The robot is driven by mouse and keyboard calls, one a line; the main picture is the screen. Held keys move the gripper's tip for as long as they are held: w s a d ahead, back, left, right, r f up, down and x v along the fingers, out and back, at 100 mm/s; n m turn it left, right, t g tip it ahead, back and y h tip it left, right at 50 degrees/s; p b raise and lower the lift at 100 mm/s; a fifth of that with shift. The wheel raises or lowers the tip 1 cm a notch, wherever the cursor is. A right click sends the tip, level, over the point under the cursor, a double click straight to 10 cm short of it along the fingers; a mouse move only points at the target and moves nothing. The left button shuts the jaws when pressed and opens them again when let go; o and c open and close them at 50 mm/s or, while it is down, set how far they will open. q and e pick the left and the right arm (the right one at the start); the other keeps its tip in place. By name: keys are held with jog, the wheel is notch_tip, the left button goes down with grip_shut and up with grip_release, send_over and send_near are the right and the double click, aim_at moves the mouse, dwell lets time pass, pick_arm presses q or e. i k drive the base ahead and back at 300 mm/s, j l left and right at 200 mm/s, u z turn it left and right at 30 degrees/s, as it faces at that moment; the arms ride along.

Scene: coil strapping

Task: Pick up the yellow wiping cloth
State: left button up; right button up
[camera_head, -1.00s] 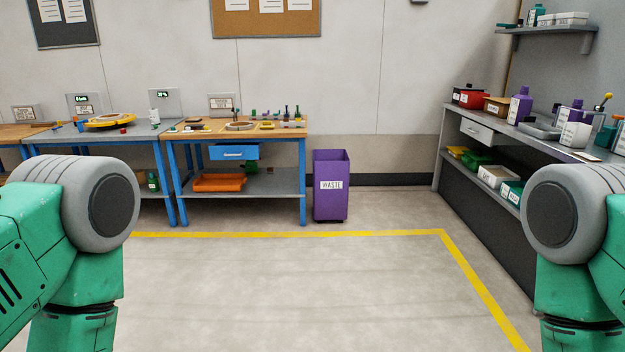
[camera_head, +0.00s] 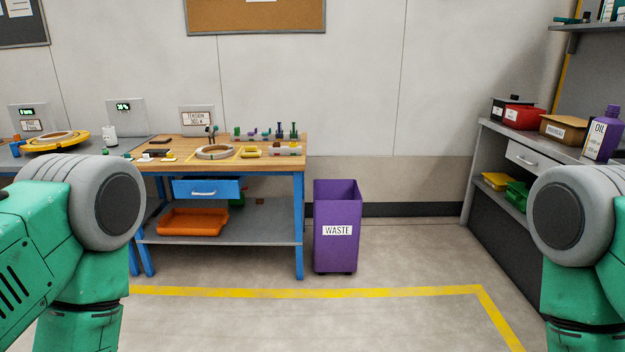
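I cannot make out a yellow wiping cloth for certain. A small yellow item (camera_head: 249,152) lies on the wooden-topped workbench (camera_head: 180,147), right of a pale coil (camera_head: 215,152); it is too small to identify. Another yellow item (camera_head: 495,181) is on the lower shelf of the grey counter at the right, and it looks like a bin. My green and grey arms show at the left and right edges. Both of my grippers are out of view.
A purple waste bin (camera_head: 337,228) stands right of the workbench. An orange tray (camera_head: 191,222) is on the bench's lower shelf. The grey counter (camera_head: 490,150) lines the right side. The floor inside the yellow line (camera_head: 320,293) is clear.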

aim_at(249, 151)
jog(key=i, duration=1.95)
